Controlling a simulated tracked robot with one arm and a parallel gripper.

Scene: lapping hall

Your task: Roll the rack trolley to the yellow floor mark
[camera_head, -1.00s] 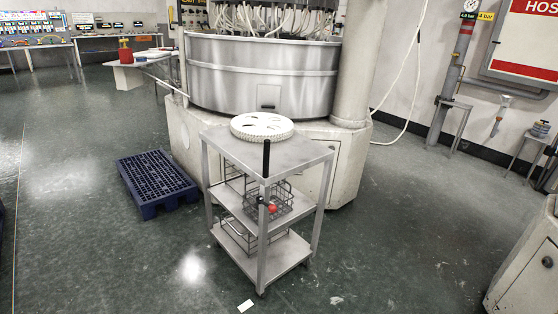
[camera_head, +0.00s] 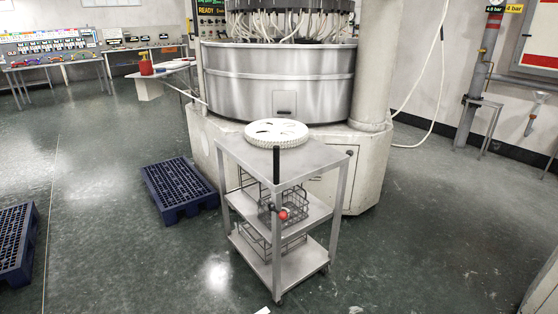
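The rack trolley (camera_head: 335,157) is a grey metal cart with three shelves, standing upright on small wheels near the middle of the view. A white toothed disc (camera_head: 277,133) with holes lies on its top shelf, and wire baskets (camera_head: 270,207) sit on the lower shelves. A black upright handle (camera_head: 276,165) and a red knob (camera_head: 283,215) are at its near corner. My gripper is not in view. No yellow floor mark shows in this view.
A large steel lapping machine (camera_head: 275,80) stands right behind the trolley. A blue pallet (camera_head: 180,187) lies left of it, and another pallet (camera_head: 12,240) lies at the left edge. Open floor (camera_head: 120,260) lies at the front left and right.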

